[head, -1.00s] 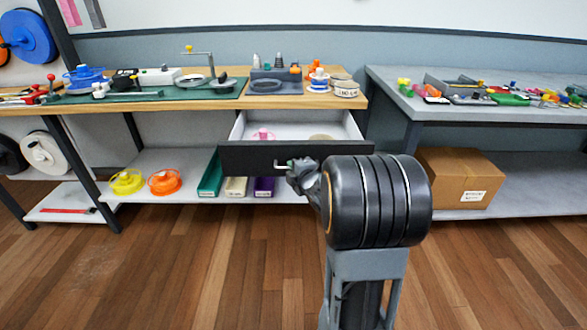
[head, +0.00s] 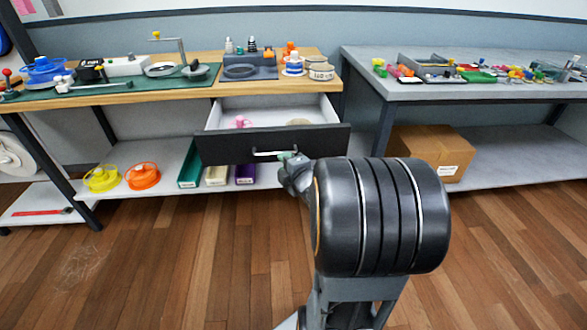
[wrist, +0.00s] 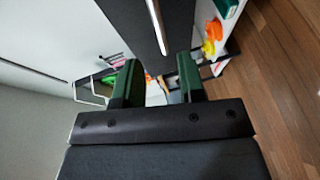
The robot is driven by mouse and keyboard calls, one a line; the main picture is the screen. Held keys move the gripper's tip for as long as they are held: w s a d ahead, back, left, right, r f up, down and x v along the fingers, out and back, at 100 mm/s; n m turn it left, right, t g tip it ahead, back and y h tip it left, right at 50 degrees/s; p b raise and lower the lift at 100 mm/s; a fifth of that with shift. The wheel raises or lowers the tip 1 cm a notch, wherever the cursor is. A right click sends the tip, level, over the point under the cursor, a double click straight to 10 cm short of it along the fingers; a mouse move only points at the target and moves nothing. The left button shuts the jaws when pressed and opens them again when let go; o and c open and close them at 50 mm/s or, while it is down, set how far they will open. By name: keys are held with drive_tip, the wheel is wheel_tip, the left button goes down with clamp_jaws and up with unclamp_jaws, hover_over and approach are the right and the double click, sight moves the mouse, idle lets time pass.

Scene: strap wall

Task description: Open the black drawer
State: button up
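The black drawer (head: 225,149) is pulled out below the wooden bench top, its pale inside visible from above. Its dark front carries a silver bar handle (head: 268,153). My gripper (head: 288,158) is at the right end of the handle, partly hidden by my arm. In the wrist view the two green fingers of my gripper (wrist: 158,72) stand apart with a gap between them. The handle (wrist: 155,25) lies ahead of the gap, on the dark drawer front (wrist: 180,20). I cannot tell whether a finger touches it.
Inside the drawer are a pink item (head: 240,122) and a tan round item. Below are orange (head: 142,175) and yellow (head: 102,178) spools and several narrow bins on a shelf. A grey bench (head: 390,89) and cardboard box (head: 432,152) stand right. The wooden floor in front is open.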

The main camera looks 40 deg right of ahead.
drive_tip(key=shift+b+v, duration=2.75)
drive_tip(key=shift+b, duration=0.25)
